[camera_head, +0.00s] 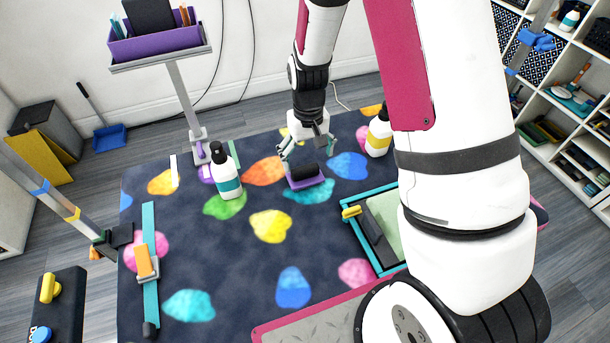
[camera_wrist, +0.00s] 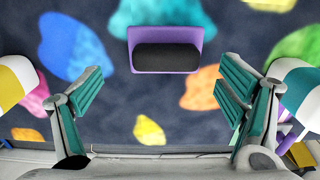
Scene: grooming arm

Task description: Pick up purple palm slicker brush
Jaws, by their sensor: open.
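The purple palm slicker brush (camera_head: 306,182) lies on the dark mat with coloured blotches, near its middle. It has a flat purple base with a black rounded part on top. My gripper (camera_head: 308,150) is open and empty, its fingers spread above the mat close to the brush. In the wrist view the brush (camera_wrist: 165,35) sits at top centre, laterally between but ahead of the two teal-padded fingers (camera_wrist: 160,90). Nothing hides it there. The exact height of my fingers above the mat is hard to tell.
A white-and-teal bottle (camera_head: 226,175) stands left of the brush. A white-and-yellow bottle (camera_head: 379,135) stands to the right. A teal-rimmed tray (camera_head: 361,236) with a pale green pad lies at front right. A post carries a purple bin (camera_head: 155,43) at back left. The mat's front middle is clear.

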